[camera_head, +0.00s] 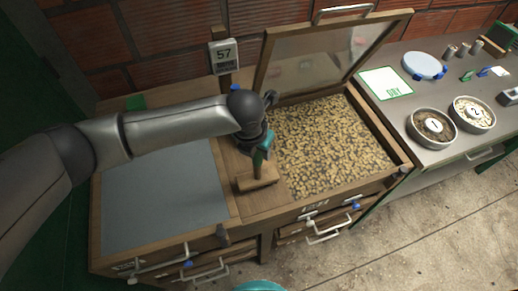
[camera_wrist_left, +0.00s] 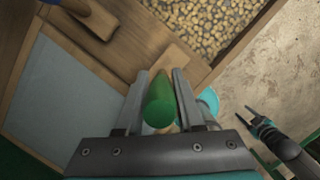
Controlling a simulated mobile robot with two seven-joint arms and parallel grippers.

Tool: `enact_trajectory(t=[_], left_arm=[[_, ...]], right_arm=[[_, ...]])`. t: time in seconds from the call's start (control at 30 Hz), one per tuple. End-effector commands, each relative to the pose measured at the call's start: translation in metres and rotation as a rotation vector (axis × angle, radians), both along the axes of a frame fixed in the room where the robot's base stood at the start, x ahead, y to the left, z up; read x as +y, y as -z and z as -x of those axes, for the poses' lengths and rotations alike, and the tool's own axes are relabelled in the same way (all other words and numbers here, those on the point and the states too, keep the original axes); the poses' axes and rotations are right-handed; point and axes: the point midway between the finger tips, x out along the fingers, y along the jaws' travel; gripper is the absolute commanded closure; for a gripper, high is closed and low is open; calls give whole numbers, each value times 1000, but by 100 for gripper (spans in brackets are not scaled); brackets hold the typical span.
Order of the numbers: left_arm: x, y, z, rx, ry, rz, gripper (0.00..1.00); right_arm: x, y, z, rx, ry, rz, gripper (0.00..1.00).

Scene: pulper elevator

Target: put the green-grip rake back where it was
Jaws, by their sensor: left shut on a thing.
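The green-grip rake shows in the head view as a wooden head (camera_head: 257,181) with a short upright handle, low over the wooden divider between the two trays. My left gripper (camera_head: 262,152) is shut on its handle from above. In the left wrist view the green grip (camera_wrist_left: 160,102) stands between the two fingers (camera_wrist_left: 157,95). Whether the rake head touches the divider, I cannot tell. My right gripper (camera_wrist_left: 250,116) shows only in the left wrist view, at the right, its fingers apart and empty.
A bean-filled tray (camera_head: 393,153) with a raised glazed lid (camera_head: 268,62) is right of the rake. A grey-surfaced tray (camera_head: 160,205) is left. A blue-tipped tool (camera_head: 235,87) stands behind. Dishes (camera_head: 433,127) and a DRY card (camera_head: 387,83) occupy the right counter.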

Motion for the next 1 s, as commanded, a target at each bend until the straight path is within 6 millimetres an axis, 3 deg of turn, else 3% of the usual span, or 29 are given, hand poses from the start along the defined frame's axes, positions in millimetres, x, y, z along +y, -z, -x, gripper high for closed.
enact_trajectory(t=[0.37,0.4,0.63,1.0], left_arm=[[-1,3,-1,-4,0,3,100],[0,3,-1,-3,0,1,59],[0,3,-1,-3,0,1,33],[0,-5,0,-3,0,1,33]], right_arm=[[3,1,0,0,0,-4,50],[4,1,0,0,0,-5,50],[4,1,0,0,-1,-6,50],[4,-1,0,0,-1,-6,50]])
